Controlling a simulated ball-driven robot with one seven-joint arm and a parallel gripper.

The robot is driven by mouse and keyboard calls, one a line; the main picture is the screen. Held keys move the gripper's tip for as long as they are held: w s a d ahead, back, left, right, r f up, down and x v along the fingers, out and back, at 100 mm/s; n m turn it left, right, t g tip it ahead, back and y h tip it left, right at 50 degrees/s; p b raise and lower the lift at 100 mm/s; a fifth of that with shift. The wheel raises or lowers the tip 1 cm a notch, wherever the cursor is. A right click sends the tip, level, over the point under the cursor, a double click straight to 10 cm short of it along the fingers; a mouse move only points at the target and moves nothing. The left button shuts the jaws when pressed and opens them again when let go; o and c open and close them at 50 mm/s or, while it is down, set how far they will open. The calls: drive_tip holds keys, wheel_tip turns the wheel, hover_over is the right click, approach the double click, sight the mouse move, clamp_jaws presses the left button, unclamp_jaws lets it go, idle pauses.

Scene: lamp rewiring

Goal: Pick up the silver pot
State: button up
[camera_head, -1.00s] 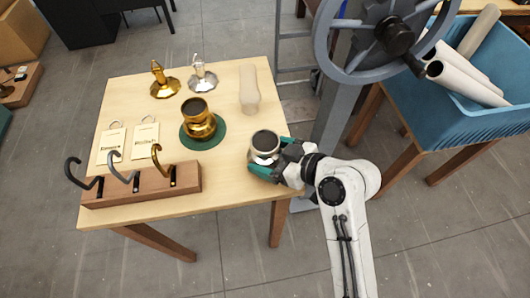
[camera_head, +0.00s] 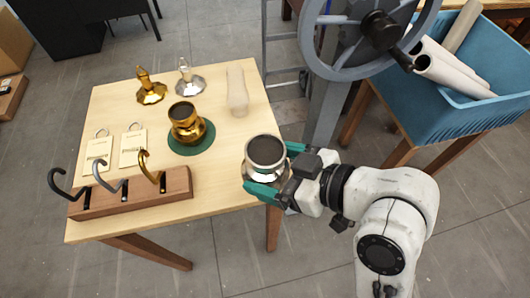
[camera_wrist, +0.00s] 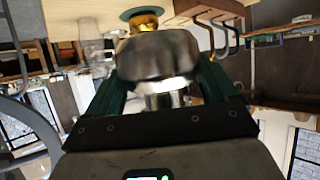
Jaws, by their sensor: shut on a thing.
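The silver pot (camera_head: 265,158), shiny with a dark top, is at the table's right front corner in the head view. My gripper (camera_head: 264,178), with green fingers, is shut around it, one finger on each side. In the wrist view the silver pot (camera_wrist: 160,58) fills the space between the green fingers. It looks raised above the tabletop in the head view, though its underside is hidden.
A gold pot (camera_head: 186,124) stands on a green round mat (camera_head: 192,145) to the left. Gold and silver lids (camera_head: 187,82), a pale bottle-shaped piece (camera_head: 237,90), two tags and a wooden hook rack (camera_head: 130,196) are also on the table (camera_head: 215,205). A large grey wheel (camera_head: 372,40) stands behind my arm.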

sight(260, 175)
drive_tip(key=s+r+p, duration=0.1)
drive_tip(key=p, duration=0.1)
drive_tip(key=s+r+p, duration=0.1)
drive_tip(key=s+p, duration=0.1)
drive_tip(key=shift+d, duration=0.4)
drive_tip(key=shift+s+d+r+p, duration=0.1)
drive_tip(key=shift+s+p, duration=0.4)
drive_tip(key=shift+p, duration=0.25)
drive_tip(key=shift+s+d+r+p, duration=0.1)
drive_tip(key=shift+s+p, duration=0.35)
drive_tip(key=shift+p, duration=0.3)
